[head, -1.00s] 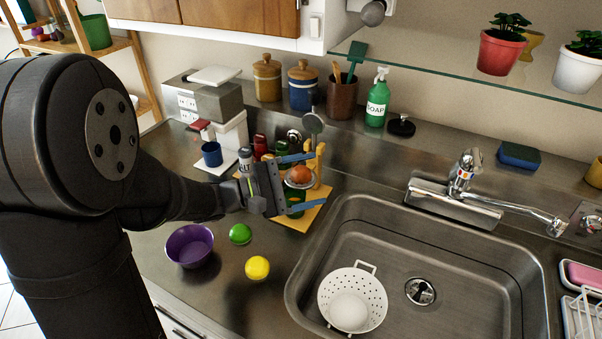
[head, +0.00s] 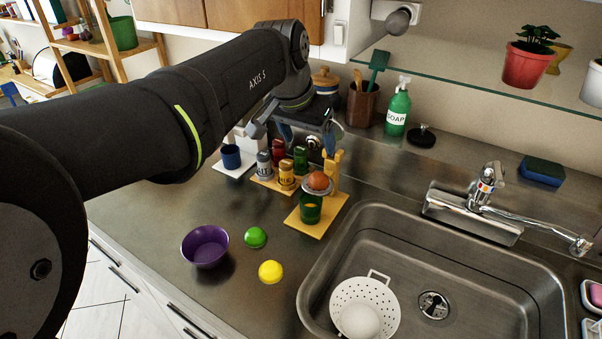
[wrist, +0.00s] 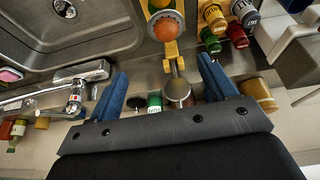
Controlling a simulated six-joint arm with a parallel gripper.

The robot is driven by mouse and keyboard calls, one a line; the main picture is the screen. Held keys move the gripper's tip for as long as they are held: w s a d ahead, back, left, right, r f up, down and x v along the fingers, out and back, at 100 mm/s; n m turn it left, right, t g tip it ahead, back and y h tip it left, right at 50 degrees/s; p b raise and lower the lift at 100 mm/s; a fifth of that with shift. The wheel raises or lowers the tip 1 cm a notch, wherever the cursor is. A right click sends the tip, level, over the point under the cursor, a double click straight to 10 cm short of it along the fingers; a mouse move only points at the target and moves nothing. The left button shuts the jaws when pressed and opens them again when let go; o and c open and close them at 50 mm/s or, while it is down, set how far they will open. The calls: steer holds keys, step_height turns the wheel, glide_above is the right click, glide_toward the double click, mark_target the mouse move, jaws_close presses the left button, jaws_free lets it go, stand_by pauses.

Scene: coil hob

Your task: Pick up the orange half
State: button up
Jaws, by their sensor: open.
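In the wrist view the orange half (wrist: 168,27) is near the top middle, beyond the fingertips. My gripper (head: 308,138) is open, with two blue fingers, behind and above the orange half towards the back wall; the arm partly hides it. The wrist view shows both fingers (wrist: 163,75) spread wide and apart from the orange half.
A round metal piece (wrist: 178,93) shows between the fingers in the wrist view. Several spice jars (head: 286,176) stand left of the glass. A purple bowl (head: 205,246), a green fruit (head: 256,237) and a yellow fruit (head: 270,271) are in front. The sink (head: 450,262) is right.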

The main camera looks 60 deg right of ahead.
glide_toward(318, 176)
steer(key=shift+t, duration=0.3)
steer(key=x, duration=0.9)
steer(key=shift+s+d+f, duration=0.1)
steer(key=shift+s+f, duration=0.15)
steer(key=c, duration=1.1)
steer(key=shift+c, duration=0.2)
steer(key=shift+r, duration=0.1)
step_height(318, 176, up, 4)
steer(key=s+a+r, duration=0.3)
steer(key=s+r, duration=0.3)
steer(key=s, duration=0.5)
steer(key=shift+a+r, duration=0.3)
steer(key=shift+r, duration=0.1)
